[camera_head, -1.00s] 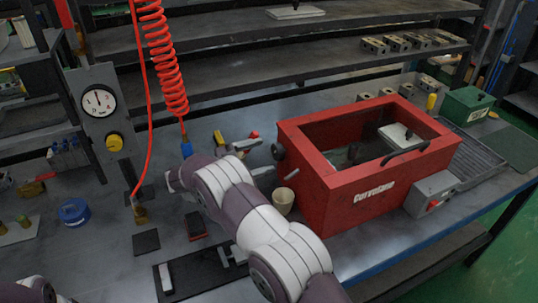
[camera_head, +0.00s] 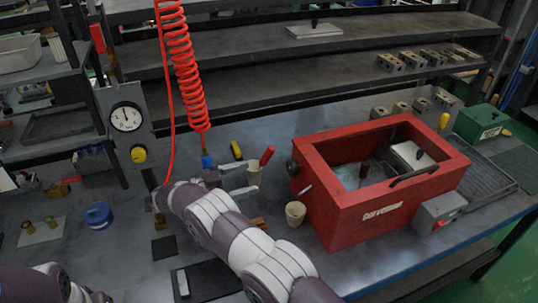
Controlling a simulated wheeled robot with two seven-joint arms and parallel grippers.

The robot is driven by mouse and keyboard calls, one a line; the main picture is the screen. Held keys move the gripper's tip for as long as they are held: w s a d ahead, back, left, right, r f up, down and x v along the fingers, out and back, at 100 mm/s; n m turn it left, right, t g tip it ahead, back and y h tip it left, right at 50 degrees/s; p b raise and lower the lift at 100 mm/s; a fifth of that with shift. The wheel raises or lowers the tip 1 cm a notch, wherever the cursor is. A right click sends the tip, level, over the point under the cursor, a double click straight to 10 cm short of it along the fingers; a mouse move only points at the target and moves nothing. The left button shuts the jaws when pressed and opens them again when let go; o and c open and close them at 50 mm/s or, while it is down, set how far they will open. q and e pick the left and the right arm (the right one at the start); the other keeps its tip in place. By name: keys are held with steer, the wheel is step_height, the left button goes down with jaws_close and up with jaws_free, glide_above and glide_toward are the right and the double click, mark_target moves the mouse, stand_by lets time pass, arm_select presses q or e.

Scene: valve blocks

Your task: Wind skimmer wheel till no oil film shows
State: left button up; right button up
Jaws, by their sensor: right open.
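A red open-topped tank (camera_head: 385,210) stands on the bench at centre right, with pale and dark parts inside its opening. A dark round knob or wheel (camera_head: 293,167) is on its left end, with a small light spout or lever (camera_head: 306,190) below. A beige cup (camera_head: 295,212) stands below and beside that end. My right gripper (camera_head: 246,179) is open, its two pale fingers pointing right, left of the knob and apart from it. I see nothing between the fingers. Whether an oil film shows in the tank is unclear. My left gripper is out of view.
A red coiled hose (camera_head: 183,75) hangs behind. A gauge post (camera_head: 127,118) stands left. A grey switch box (camera_head: 438,212) is on the tank's front right.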

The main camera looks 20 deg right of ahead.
mark_target(289, 169)
steer(key=shift+n, duration=0.9)
steer(key=d+p, duration=0.1)
steer(key=d, duration=0.3)
steer(key=d+p, duration=0.1)
steer(key=d, duration=0.7)
steer(key=shift+s+d+f+p, duration=0.1)
steer(key=shift+s+f+p, duration=0.1)
steer(key=shift+s+p, duration=0.2)
steer(key=shift+w+d+f, duration=0.1)
steer(key=shift+d, duration=0.2)
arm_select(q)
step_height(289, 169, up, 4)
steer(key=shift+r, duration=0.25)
arm_select(e)
steer(key=c, duration=1)
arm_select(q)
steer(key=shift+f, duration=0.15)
